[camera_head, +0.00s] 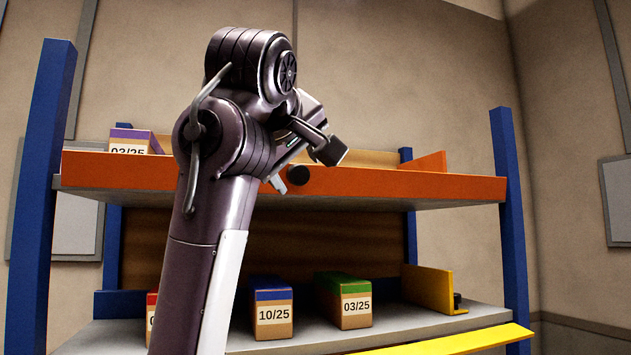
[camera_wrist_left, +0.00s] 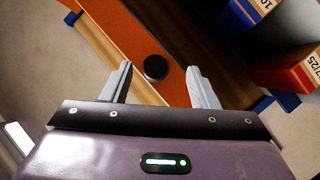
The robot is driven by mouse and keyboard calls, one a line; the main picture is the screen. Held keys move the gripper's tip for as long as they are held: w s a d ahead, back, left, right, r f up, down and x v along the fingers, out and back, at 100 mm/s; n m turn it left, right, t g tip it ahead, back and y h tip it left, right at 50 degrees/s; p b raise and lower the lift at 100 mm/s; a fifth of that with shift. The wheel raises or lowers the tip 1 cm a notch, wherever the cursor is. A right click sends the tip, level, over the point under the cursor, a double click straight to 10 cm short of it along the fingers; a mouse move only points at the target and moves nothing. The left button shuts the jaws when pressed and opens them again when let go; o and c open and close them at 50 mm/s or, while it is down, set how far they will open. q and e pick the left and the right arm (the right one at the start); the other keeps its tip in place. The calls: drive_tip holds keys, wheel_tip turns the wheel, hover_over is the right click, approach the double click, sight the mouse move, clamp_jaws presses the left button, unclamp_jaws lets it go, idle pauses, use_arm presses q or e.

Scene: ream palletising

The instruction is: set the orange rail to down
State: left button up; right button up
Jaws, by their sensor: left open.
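The orange rail (camera_head: 420,186) runs along the front of the upper shelf, its broad face turned towards me. A round dark knob (camera_head: 298,175) sits on its face near the middle. My left gripper (camera_head: 305,168) is at the rail by the knob, partly hidden behind its own arm in the head view. In the left wrist view the gripper (camera_wrist_left: 160,82) is open, and the knob (camera_wrist_left: 155,67) shows between its two fingers, with no visible contact. The orange rail (camera_wrist_left: 120,32) crosses that view diagonally. My right gripper is not in view.
A purple-topped box (camera_head: 135,140) stands on the upper shelf at left. Below stand a blue-topped box (camera_head: 272,312), a green-topped box (camera_head: 345,302) and a partly hidden red one. Blue posts (camera_head: 510,220) flank the shelves. A yellow rail (camera_head: 460,342) juts out at lower right.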

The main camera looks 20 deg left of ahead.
sight(298, 173)
use_arm(q)
drive_tip(key=shift+s+a+r, duration=0.15)
drive_tip(key=shift+s+r, duration=0.1)
drive_tip(key=shift+r, duration=0.55)
drive_tip(key=p, duration=0.1)
drive_tip(key=w, duration=0.1)
drive_tip(key=w+a+p, duration=0.1)
drive_tip(key=shift+w+f+p, duration=0.25)
drive_tip(key=shift+p, duration=0.05)
drive_tip(key=x, duration=0.2)
drive_tip(key=p+x, duration=0.1)
drive_tip(key=x, duration=0.1)
drive_tip(key=shift+w+d+f+p, duration=0.15)
drive_tip(key=shift+d+f+p, duration=0.05)
drive_tip(key=shift+p, duration=0.1)
drive_tip(key=shift+a, duration=0.1)
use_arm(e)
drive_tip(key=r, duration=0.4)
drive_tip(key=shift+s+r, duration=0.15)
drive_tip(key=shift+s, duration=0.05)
use_arm(q)
drive_tip(key=shift+s, duration=0.2)
drive_tip(key=shift+c, duration=0.9)
clamp_jaws()
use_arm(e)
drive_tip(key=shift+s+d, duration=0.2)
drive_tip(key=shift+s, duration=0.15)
